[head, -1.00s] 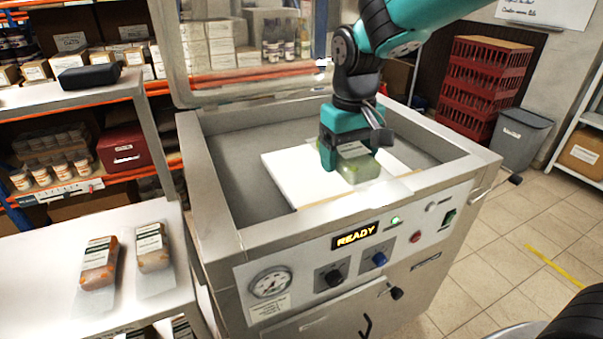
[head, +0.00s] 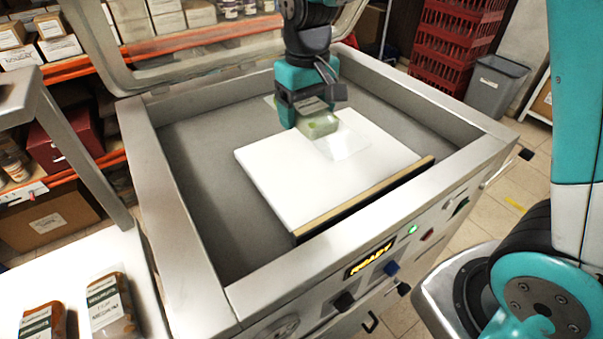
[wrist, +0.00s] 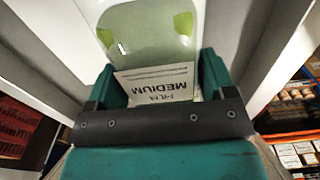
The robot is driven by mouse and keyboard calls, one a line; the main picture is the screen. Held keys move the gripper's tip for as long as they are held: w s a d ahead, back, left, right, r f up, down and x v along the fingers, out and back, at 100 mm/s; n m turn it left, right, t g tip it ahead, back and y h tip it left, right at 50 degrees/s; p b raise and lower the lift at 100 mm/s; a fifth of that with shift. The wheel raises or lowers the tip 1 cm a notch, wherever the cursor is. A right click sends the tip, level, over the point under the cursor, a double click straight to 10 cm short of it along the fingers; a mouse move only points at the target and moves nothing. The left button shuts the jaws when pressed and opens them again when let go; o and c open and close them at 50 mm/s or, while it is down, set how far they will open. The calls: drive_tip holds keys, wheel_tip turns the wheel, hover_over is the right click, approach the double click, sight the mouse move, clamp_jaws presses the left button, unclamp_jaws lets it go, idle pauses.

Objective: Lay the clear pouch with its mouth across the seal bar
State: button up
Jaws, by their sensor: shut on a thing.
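The clear pouch (head: 319,125) has green contents and a white label reading MEDIUM FILM, upside down in the wrist view (wrist: 158,87). My gripper (head: 311,106) is shut on it, with a finger at each side. It is over the back part of the white plate (head: 290,185) in the open machine chamber. The pouch's clear empty end (head: 347,143) extends forward and right over the plate, apart from the seal bar. The tan seal bar (head: 375,199) runs along the plate's front edge. I cannot tell whether the pouch touches the plate.
The chamber's metal rim (head: 190,290) surrounds the plate. The raised lid (head: 200,45) stands behind. A READY display (head: 370,258) is lit in front. Other filled pouches (head: 108,305) lie on the side table at left. Red crates (head: 455,45) and a grey bin (head: 495,85) stand behind right.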

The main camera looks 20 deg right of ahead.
sight(305, 188)
wheel_tip(305, 188, down, 17)
drive_tip(key=shift+a+f+p, duration=0.1)
drive_tip(key=shift+f+p, duration=0.1)
drive_tip(key=shift+p, duration=1.05)
drive_tip(key=shift+f, duration=0.15)
drive_tip(key=o, duration=1)
wheel_tip(305, 188, up, 12)
drive_tip(key=b, duration=0.3)
drive_tip(key=s+a+r+n+y, duration=0.1)
drive_tip(key=s+r, duration=0.2)
drive_tip(key=s, duration=0.4)
drive_tip(key=s+a+r+n+y, duration=0.1)
drive_tip(key=s+a+r+n, duration=0.1)
drive_tip(key=s+r, duration=0.2)
drive_tip(key=s+a+r+n+y, duration=0.1)
drive_tip(key=s+r, duration=0.3)
drive_tip(key=s, duration=0.7)
drive_tip(key=shift+s+a+r+n+y, duration=0.1)
drive_tip(key=shift+a+r+n+y, duration=0.1)
drive_tip(key=shift+a+n+y, duration=0.25)
drive_tip(key=shift+d, duration=0.1)
